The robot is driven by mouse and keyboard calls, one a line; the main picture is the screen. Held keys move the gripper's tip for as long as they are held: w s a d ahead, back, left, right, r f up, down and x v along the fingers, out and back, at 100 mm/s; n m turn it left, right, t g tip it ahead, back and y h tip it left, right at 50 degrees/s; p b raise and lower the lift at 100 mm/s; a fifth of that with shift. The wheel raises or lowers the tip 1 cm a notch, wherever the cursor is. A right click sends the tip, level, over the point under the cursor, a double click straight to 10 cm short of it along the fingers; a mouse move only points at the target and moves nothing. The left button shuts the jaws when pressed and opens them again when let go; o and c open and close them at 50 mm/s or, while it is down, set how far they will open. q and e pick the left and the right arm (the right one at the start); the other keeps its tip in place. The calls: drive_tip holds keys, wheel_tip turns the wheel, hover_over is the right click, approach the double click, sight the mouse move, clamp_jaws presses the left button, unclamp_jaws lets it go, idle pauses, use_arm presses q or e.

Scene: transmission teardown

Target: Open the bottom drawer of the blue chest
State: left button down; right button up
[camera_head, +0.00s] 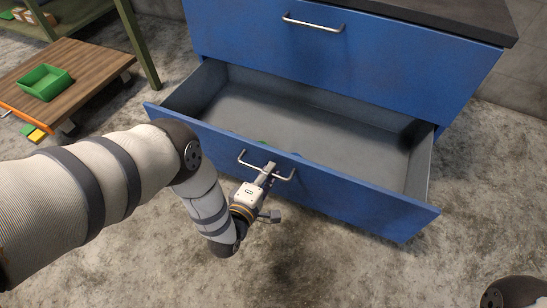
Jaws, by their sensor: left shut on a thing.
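The blue chest (390,62) stands at the top of the head view with a dark top. Its bottom drawer (340,190) is pulled far out, and its grey inside shows, with a small green thing partly hidden behind the front panel. The drawer has a metal bar handle (290,177) on its front. My left gripper (268,172) is at this handle and shut on it. The drawer above is closed, with its own handle (313,24). Of my right arm only a piece shows at the lower right corner; its gripper is out of view.
A low wooden cart (95,68) with a green tray (45,82) stands at the left. A green shelf frame (138,45) with small boxes is behind it. The concrete floor (330,265) in front of the drawer is clear.

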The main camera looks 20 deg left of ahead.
use_arm(q)
drive_tip(key=shift+f+p+v, duration=0.2)
drive_tip(key=shift+p+v, duration=0.1)
drive_tip(key=shift+v, duration=0.7)
drive_tip(key=shift+f+p+v, duration=0.2)
drive_tip(key=shift+p+v, duration=0.05)
drive_tip(key=shift+v, duration=0.7)
drive_tip(key=shift+s, duration=0.1)
drive_tip(key=c, duration=1.7)
unclamp_jaws()
drive_tip(key=v, duration=1.2)
